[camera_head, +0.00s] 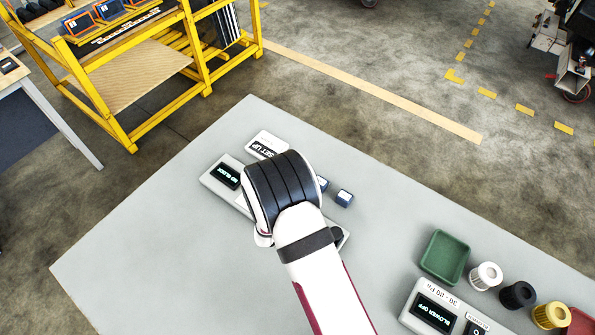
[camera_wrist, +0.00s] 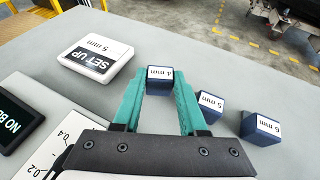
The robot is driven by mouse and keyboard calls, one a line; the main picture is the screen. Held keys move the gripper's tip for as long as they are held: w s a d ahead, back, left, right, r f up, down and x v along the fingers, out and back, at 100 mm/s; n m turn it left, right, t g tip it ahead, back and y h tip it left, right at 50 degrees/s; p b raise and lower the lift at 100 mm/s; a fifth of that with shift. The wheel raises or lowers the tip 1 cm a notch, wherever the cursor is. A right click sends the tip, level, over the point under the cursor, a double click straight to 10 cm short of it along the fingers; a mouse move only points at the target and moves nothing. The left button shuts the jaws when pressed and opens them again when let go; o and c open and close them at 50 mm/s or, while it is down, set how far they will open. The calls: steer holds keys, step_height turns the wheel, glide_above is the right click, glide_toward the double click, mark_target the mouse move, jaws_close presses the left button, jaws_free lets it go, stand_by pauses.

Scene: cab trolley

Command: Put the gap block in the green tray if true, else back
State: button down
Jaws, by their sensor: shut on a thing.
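My gripper (camera_wrist: 159,86) has teal fingers shut on a small dark blue block labelled 4 mm (camera_wrist: 159,74). This block is in line with two similar blocks, 5 mm (camera_wrist: 209,101) and 6 mm (camera_wrist: 262,128), to its right. I cannot tell whether it touches the table. In the head view my arm hides the fingers and the held block. A white card (camera_wrist: 95,60) reads SET UP, 5 mm. A grey device has a display (camera_head: 226,175) that seems to read NO BLOCK. The green tray (camera_head: 445,257) looks empty at the right.
A white device with a BLOWER OFF display (camera_head: 435,312) stands below the green tray. White (camera_head: 486,275), black (camera_head: 518,294) and gold (camera_head: 551,314) cylinders and a red tray (camera_head: 582,323) are at the right. The table's left part is clear. A yellow rack (camera_head: 130,80) stands beyond.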

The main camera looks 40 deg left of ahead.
steer(key=shift+f, duration=0.55)
steer(key=c, duration=0.7)
jaws_free()
steer(key=shift+f, duration=0.1)
steer(key=shift+c, duration=0.2)
